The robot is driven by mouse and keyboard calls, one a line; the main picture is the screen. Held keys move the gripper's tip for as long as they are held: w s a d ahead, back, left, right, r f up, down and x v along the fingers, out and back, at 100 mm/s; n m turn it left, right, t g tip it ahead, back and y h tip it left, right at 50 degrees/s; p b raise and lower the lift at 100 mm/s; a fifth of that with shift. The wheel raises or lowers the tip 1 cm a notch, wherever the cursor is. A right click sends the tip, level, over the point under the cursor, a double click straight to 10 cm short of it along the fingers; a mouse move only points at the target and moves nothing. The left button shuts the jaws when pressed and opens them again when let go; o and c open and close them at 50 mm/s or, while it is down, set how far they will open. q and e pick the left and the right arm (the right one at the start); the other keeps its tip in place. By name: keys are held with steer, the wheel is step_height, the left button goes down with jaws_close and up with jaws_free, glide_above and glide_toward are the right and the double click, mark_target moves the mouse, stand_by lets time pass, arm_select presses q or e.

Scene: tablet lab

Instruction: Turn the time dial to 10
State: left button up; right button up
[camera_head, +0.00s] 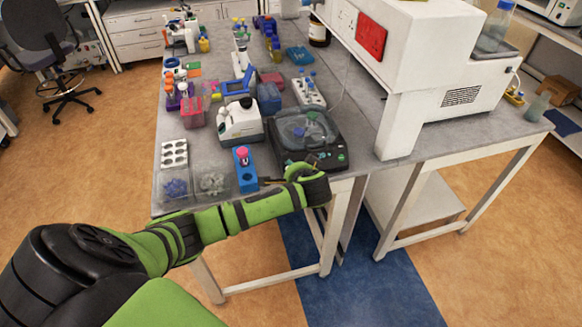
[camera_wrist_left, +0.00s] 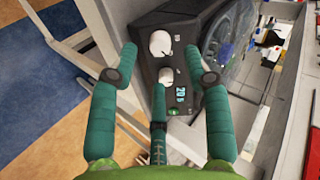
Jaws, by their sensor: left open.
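A dark machine with a clear round lid (camera_head: 305,128) stands at the near edge of the bench. In the left wrist view its front panel carries two pale knobs, an upper one (camera_wrist_left: 160,42) and a lower one (camera_wrist_left: 166,76). A display (camera_wrist_left: 181,95) with lit teal digits and a green button (camera_wrist_left: 173,112) sit beside the lower knob. The labels are too small to tell which knob is the time dial. My left gripper (camera_wrist_left: 160,60) is open, its teal fingers spread around the panel; it also shows in the head view (camera_head: 308,178). Contact with a knob cannot be told. My right gripper is not in view.
A blue block with a pink-topped item (camera_head: 245,178) stands left of the machine, near my left arm. A white instrument (camera_head: 240,122) and clear bins (camera_head: 212,186) are further left. A large white machine (camera_head: 420,60) stands to the right.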

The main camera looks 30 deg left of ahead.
arm_select(q)
steer(key=shift+p+x, duration=0.45)
steer(key=shift+x, duration=1.85)
steer(key=shift+c, duration=0.4)
jaws_close()
